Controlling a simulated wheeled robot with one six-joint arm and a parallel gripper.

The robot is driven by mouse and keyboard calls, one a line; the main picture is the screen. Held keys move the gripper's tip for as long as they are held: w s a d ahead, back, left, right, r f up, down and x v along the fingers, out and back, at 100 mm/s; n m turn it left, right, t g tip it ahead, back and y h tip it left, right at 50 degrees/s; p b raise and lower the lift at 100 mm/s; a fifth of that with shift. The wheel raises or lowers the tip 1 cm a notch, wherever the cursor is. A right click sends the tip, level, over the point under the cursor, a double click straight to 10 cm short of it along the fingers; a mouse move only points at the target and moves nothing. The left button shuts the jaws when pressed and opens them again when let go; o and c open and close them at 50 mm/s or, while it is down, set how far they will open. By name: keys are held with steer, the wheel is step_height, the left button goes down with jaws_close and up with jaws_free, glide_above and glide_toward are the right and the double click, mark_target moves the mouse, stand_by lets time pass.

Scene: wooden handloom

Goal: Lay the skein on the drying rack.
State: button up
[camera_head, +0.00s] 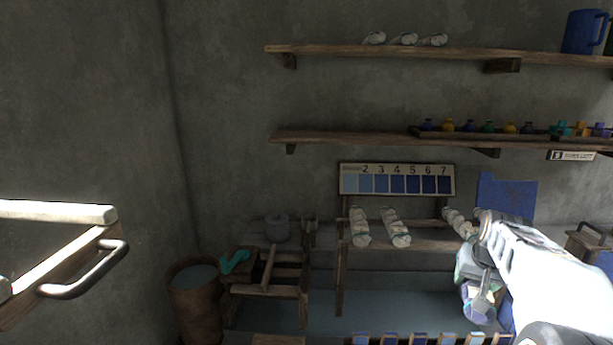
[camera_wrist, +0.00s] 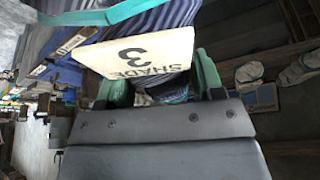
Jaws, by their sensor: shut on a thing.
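My gripper (camera_head: 476,284) is at the right in the head view, pointing down. In the wrist view its green-tipped jaws (camera_wrist: 158,86) are shut on a blue-grey, striped skein (camera_wrist: 168,84). A cream tag (camera_wrist: 140,50) reading "SHADE 3" hangs across the skein and hides part of it. A teal band (camera_wrist: 110,14) crosses the top of that view. In the head view the skein is small and partly hidden by my gripper. I cannot tell for sure which wooden frame is the drying rack.
Pale skeins (camera_head: 360,227) lie on a bench below a numbered shade card (camera_head: 397,192). A low wooden frame (camera_head: 268,290) and a barrel (camera_head: 194,300) stand left. A wooden frame with a metal handle (camera_head: 88,275) juts in from the left. Blue-and-white pieces (camera_head: 418,339) line the bottom edge.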

steer(key=w+a+f+n+p, duration=0.1)
steer(key=w+a+f, duration=0.2)
steer(key=a+f, duration=0.3)
steer(key=w+a+f+n+p, duration=0.1)
steer(key=w+a+f, duration=0.2)
steer(key=a+f, duration=0.35)
steer(key=s+a+f+n+y+p, duration=0.1)
steer(key=s+a+f, duration=0.2)
steer(key=f, duration=0.4)
steer(key=s+a+f+n+p, duration=0.1)
steer(key=s+a+f, duration=0.3)
steer(key=a+f, duration=0.2)
step_height(320, 180, down, 2)
steer(key=shift+a+f+n+y, duration=0.15)
steer(key=shift+f+n+y, duration=0.05)
steer(key=shift+n+y, duration=0.2)
